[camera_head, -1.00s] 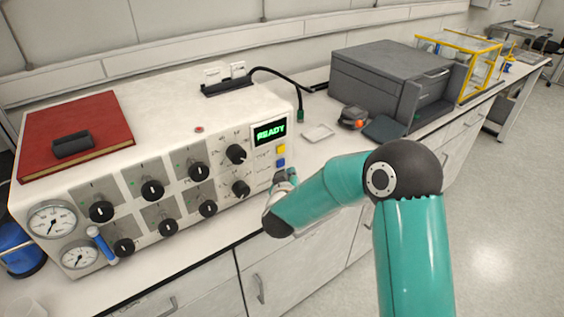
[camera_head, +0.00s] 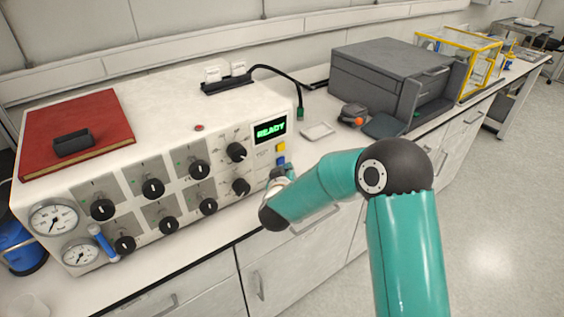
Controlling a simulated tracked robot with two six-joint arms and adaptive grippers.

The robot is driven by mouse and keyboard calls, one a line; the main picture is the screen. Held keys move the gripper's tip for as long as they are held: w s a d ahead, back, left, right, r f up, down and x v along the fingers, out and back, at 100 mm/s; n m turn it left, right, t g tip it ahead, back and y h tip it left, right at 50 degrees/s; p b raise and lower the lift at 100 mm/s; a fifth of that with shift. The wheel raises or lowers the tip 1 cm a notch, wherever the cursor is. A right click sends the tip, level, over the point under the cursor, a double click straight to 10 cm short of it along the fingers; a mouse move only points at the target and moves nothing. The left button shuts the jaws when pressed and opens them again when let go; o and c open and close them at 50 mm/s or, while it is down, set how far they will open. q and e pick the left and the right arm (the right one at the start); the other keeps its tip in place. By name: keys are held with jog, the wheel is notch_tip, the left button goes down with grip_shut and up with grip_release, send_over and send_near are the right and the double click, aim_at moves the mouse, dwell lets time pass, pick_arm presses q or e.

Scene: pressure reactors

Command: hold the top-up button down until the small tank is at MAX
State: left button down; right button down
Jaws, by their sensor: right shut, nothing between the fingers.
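The white reactor console (camera_head: 165,97) stands on the bench, its green display (camera_head: 270,129) reading READY. Right of its knobs are a yellow button (camera_head: 281,147) and a blue button (camera_head: 280,161); their labels are too small to read. My right gripper (camera_head: 279,174) is shut and empty at the console's front right, just below the blue button. My own wrist partly hides its fingers, so I cannot tell whether it touches the panel. No small tank with a MAX mark can be made out. My left gripper is not in view.
A red book (camera_head: 75,132) with a black object (camera_head: 73,144) lies on the console.

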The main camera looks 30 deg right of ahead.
jog(key=shift+w, duration=0.1)
dwell(0.6)
jog(key=shift+w, duration=0.3)
jog(key=shift+w+r+p, duration=0.1)
jog(key=shift+w+p, duration=0.3)
jog(key=shift+w, duration=0.05)
dwell(0.6)
jog(key=shift+s, duration=0.1)
dwell(1.5)
jog(key=shift+s, duration=0.75)
jog(key=shift+s+d+b, duration=0.2)
jog(key=shift+s+b, duration=0.5)
jog(key=shift+s, duration=1.8)
